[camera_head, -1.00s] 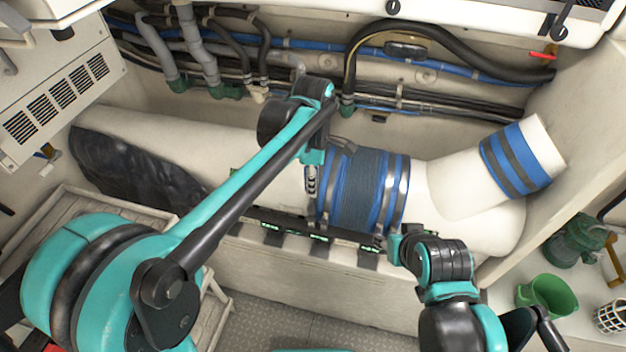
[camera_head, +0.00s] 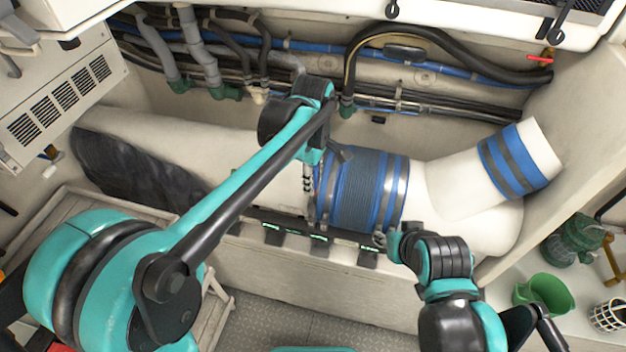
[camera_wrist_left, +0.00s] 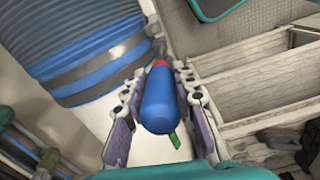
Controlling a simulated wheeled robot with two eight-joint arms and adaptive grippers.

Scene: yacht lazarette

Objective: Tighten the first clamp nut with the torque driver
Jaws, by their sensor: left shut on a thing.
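The torque driver, with a blue handle and a red collar, is between the purple-padded fingers of my left gripper in the left wrist view (camera_wrist_left: 158,100). A small green piece shows at its near end. In the head view my left gripper (camera_head: 318,168) is shut on it, just left of the blue ribbed hose sleeve (camera_head: 362,190); the driver is mostly hidden there. Grey metal clamp bands (camera_head: 326,190) circle the sleeve, which also shows in the left wrist view (camera_wrist_left: 75,40). I cannot make out a clamp nut. My right gripper (camera_head: 383,239) is at the sleeve's lower right; its fingers are unclear.
A large white pipe (camera_head: 240,155) runs across, with a blue-banded elbow (camera_head: 518,160) at right. A ledge with green-lit marks (camera_head: 318,240) lies below the sleeve. Black and blue hoses (camera_head: 440,70) line the back wall. A green cup (camera_head: 545,293) stands at right.

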